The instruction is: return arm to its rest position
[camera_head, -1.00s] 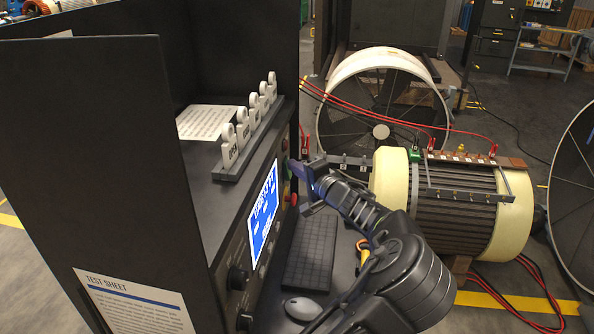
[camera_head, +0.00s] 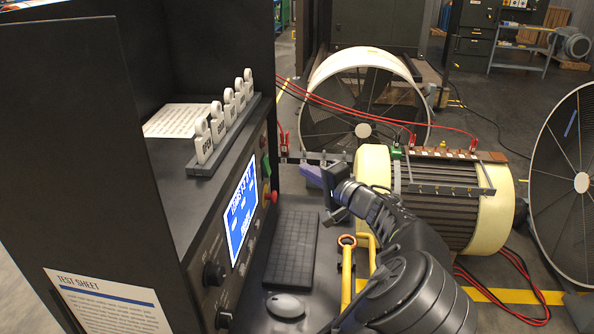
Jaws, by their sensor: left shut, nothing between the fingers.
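My black arm (camera_head: 410,265) runs from the gripper to the lower right corner. The console panel has a lit blue screen (camera_head: 240,211), a green button (camera_head: 266,167) and a red knob (camera_head: 271,197). My right gripper is not in view.
A keyboard (camera_head: 291,249) and mouse (camera_head: 285,305) lie below the console. A yellow tool (camera_head: 347,275) stands beside my arm. The rotor (camera_head: 450,208) with cream end rings, clipped red cables (camera_head: 345,104) and a big fan ring (camera_head: 318,72) lie beyond.

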